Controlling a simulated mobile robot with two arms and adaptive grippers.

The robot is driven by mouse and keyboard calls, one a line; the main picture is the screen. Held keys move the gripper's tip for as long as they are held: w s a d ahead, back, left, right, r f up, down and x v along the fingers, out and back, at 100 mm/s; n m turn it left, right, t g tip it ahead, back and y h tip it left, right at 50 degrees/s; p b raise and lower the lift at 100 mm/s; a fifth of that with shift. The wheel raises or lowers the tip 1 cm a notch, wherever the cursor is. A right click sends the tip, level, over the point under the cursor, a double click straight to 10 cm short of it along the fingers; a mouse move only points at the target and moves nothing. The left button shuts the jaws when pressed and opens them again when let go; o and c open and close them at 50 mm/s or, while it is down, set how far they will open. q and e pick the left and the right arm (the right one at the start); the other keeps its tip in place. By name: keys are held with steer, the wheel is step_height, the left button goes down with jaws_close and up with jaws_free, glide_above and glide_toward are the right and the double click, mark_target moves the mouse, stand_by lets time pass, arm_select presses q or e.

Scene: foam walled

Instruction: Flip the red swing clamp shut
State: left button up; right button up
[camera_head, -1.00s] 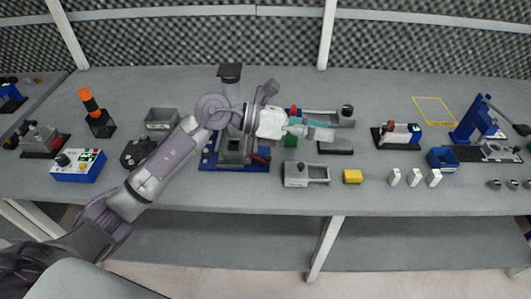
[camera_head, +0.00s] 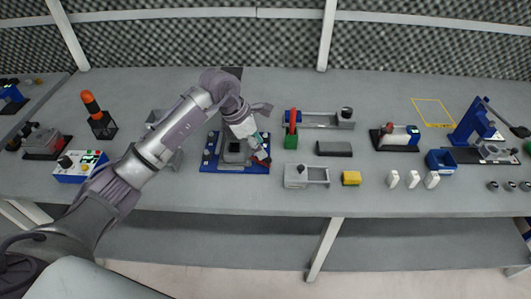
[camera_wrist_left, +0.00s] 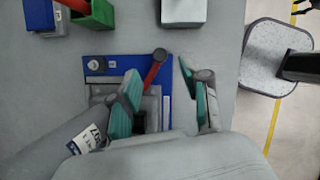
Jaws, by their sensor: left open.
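The red swing clamp (camera_wrist_left: 155,70) shows in the left wrist view as a short red arm with a dark round end, above a blue-based fixture (camera_wrist_left: 100,66). In the head view the fixture's blue plate (camera_head: 207,165) lies on the bench, and the clamp (camera_head: 262,156) is partly hidden by my gripper. My left gripper (camera_head: 258,150) points down over the fixture's right side. In the wrist view its teal-padded fingers (camera_wrist_left: 164,98) are spread apart, with the red arm between them in the picture. I cannot tell whether they touch it. My right gripper is out of view.
A green block with an upright red part (camera_head: 291,130) stands just right of the fixture. A grey holder (camera_head: 305,175) and a yellow block (camera_head: 351,178) lie near the front edge. A grey tray (camera_head: 160,118) sits behind my left arm. Open bench lies at the back.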

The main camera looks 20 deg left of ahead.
mark_target(267, 159)
arm_select(q)
steer(key=shift+x, duration=2.8)
jaws_close()
